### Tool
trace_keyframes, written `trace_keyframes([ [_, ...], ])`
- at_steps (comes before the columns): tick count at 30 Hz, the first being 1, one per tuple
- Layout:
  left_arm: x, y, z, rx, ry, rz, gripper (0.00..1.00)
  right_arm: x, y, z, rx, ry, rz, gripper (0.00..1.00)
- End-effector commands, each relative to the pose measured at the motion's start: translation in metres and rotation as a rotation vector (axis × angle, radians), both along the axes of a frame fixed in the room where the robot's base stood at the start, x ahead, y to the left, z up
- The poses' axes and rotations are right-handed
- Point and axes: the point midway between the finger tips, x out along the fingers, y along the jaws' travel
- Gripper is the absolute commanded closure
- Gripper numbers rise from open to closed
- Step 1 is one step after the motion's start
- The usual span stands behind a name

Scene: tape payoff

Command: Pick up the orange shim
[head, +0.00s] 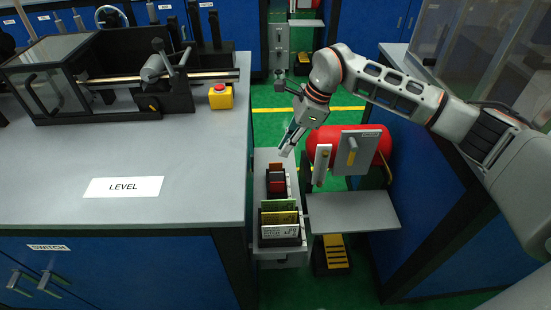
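A narrow grey stand (256,185) between the benches holds a row of thin upright pieces in dark holders. A small orange piece (276,167), which looks like the orange shim, shows at the far end of the row, just behind a red piece (277,186). My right gripper (286,149) points down and left, just above and beyond the orange piece. It looks apart from it, but the gap is hard to judge. The fingers are small and seen side-on, so I cannot tell whether they are open. My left gripper is out of view.
Green, yellow and white plates (279,218) stand at the near end of the row. The left bench (200,150) edges close to the stand. A grey shelf (352,211) and a red tank (320,143) stand to the right.

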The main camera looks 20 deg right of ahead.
Motion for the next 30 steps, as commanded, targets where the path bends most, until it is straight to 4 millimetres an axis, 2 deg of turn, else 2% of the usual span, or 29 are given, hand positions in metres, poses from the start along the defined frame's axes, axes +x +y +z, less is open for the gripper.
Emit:
trace_keyframes([
  [7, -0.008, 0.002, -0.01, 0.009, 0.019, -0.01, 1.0, 0.001, 0.008, -0.02, 0.001, 0.004, 0.002, 0.89],
  [14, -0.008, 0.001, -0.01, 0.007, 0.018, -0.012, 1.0, 0.001, 0.014, -0.037, 0.0, 0.004, 0.001, 0.89],
  [21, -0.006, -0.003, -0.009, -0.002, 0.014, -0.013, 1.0, 0.002, 0.027, -0.07, 0.002, 0.006, 0.0, 0.89],
  [30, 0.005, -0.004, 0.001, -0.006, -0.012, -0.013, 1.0, 0.005, 0.029, -0.072, 0.001, -0.001, 0.0, 0.89],
])
